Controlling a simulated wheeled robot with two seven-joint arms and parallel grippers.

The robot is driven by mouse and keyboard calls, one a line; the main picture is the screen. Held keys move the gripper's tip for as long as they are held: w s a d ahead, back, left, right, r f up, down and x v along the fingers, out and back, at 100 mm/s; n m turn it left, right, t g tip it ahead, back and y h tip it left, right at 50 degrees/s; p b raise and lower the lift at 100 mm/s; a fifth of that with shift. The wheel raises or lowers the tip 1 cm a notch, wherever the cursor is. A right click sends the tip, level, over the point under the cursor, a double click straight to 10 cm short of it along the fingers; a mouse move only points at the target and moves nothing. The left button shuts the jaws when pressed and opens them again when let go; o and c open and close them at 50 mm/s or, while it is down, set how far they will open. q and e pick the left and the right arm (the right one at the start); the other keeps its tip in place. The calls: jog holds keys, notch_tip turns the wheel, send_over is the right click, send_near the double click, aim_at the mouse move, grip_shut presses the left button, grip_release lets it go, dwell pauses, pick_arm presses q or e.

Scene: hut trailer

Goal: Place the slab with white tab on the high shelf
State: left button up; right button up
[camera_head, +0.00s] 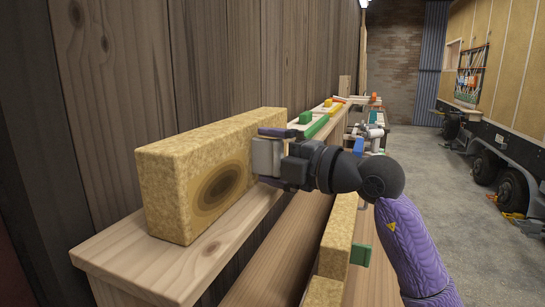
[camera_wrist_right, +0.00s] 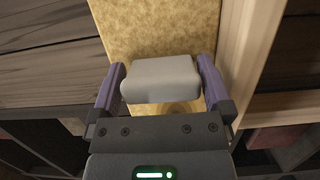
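The slab with white tab (camera_head: 160,195) is a thick speckled yellow block with a dark oval mark on its face. It stands upright on its long edge on the high wooden shelf (camera_head: 135,262), close to the plank wall. Its pale grey-white tab (camera_head: 267,156) sticks out of the face. My right gripper (camera_head: 272,153) is at the tab, with one purple finger on either side. In the right wrist view the tab (camera_wrist_right: 160,80) fills the space between the fingers, with the slab (camera_wrist_right: 150,30) behind it. My left gripper is not in view.
Lower down are other yellow slabs (camera_head: 338,236), with a green tab (camera_head: 360,255) beside them. Coloured items, including a green strip (camera_head: 317,127), lie farther along the shelf. The wall is close behind the slab. Open floor (camera_head: 450,210) and a trailer (camera_head: 500,140) are at the right.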

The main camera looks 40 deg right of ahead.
jog(key=shift+r, duration=0.15)
jog(key=b+v, duration=0.1)
jog(key=v, duration=1.1)
jog(key=shift+b, duration=0.3)
